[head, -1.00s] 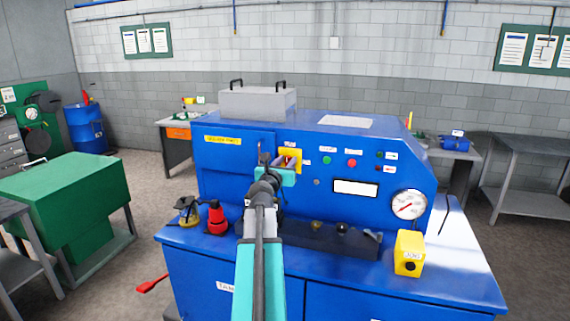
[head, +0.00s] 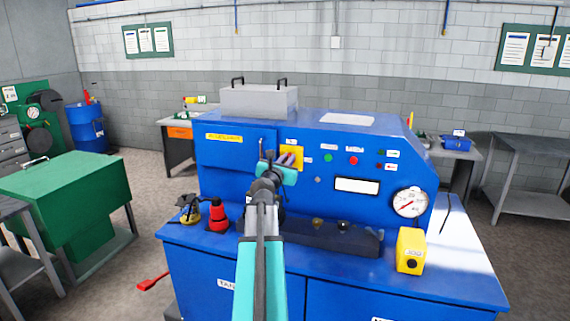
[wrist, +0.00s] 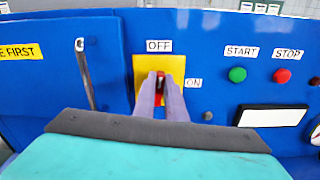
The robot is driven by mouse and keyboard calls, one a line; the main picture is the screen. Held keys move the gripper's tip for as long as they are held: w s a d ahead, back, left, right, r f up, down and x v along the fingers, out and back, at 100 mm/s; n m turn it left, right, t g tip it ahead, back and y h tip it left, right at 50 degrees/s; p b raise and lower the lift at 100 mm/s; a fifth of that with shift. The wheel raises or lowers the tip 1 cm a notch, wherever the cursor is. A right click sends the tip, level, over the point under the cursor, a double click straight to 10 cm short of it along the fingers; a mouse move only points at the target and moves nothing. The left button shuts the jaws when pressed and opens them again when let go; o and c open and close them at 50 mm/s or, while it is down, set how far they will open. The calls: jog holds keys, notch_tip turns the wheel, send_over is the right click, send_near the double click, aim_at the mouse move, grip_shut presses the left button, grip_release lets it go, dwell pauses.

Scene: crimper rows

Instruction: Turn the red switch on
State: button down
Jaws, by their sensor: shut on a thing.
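The red switch (wrist: 160,80) sits on a yellow plate (wrist: 140,70) on the front of the blue machine. In the wrist view it stands about upright, below the OFF label (wrist: 159,46); the ON label (wrist: 194,83) is to the right of the plate. My gripper (wrist: 160,90) is shut on the red switch, one finger at each side, and the fingers hide much of it. In the head view my gripper (head: 289,158) reaches the yellow plate, and the switch itself is mostly hidden.
A green START button (wrist: 237,74) and a red STOP button (wrist: 282,75) are to the right. A metal handle (wrist: 84,72) stands out at the left. A red-and-black device (head: 218,216) and a yellow box (head: 410,250) stand on the bench's front ledge.

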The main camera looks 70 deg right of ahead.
jog(key=m+b, duration=0.4)
jog(key=m, duration=0.1)
jog(key=f+m+b, duration=0.1)
jog(key=m+b, duration=0.4)
jog(key=s+m+b, duration=0.1)
jog(key=m+b, duration=0.4)
jog(key=m, duration=0.1)
jog(key=shift+s+d+f, duration=0.1)
jog(key=shift+d+f, duration=0.05)
jog(key=shift+m+b, duration=0.3)
jog(key=c, duration=1.8)
grip_release()
jog(key=shift+d, duration=0.1)
jog(key=shift+f, duration=0.1)
